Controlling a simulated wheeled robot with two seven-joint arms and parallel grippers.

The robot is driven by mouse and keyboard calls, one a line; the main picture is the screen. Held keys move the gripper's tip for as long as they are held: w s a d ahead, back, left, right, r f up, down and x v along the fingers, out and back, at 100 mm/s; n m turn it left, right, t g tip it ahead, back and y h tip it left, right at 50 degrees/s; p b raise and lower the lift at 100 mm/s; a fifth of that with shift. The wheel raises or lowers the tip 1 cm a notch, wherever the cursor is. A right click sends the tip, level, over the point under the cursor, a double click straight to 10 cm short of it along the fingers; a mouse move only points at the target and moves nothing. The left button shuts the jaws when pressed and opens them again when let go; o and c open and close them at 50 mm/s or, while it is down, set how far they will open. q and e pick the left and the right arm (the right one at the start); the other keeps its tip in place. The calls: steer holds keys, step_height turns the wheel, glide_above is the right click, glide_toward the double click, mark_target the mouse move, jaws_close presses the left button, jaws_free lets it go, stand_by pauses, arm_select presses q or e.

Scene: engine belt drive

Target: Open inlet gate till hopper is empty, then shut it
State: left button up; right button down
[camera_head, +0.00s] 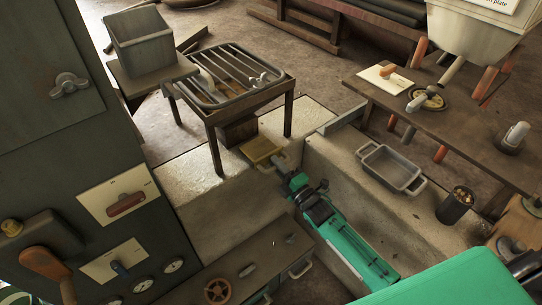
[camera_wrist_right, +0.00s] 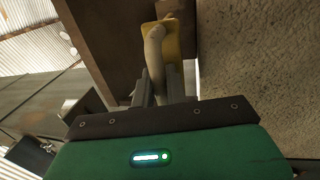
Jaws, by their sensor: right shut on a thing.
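A yellow gate plate (camera_head: 262,150) sits low beside the brown hopper (camera_head: 238,131) under the barred grate (camera_head: 238,72). My right gripper (camera_head: 281,163) reaches it from the lower right in the head view. In the right wrist view, the fingers (camera_wrist_right: 163,88) are shut on a pale curved handle (camera_wrist_right: 155,50), with the yellow plate (camera_wrist_right: 173,38) just behind it. How far the plate stands out, and the opening it covers, cannot be told. The hopper's contents are mostly hidden by the bars; brown patches show between them. My left gripper is not in view.
A grey metal bin (camera_head: 140,45) stands left of the grate. A metal tray (camera_head: 391,170) and a dark cup (camera_head: 455,205) stand on the concrete ledge at right. A pale hopper (camera_head: 480,30) hangs above the wooden bench (camera_head: 440,125). A control cabinet (camera_head: 60,130) fills the left.

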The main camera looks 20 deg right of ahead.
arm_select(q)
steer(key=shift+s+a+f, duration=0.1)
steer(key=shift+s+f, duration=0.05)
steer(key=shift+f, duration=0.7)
arm_select(e)
steer(key=shift+s+d, duration=0.25)
steer(key=shift+s, duration=0.4)
steer(key=c, duration=1.7)
jaws_free()
steer(key=shift+s, duration=0.1)
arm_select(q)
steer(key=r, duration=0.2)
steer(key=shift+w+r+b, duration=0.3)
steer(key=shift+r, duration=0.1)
arm_select(e)
steer(key=v, duration=1.3)
steer(key=shift+s+d+f, duration=0.1)
steer(key=shift+s, duration=0.15)
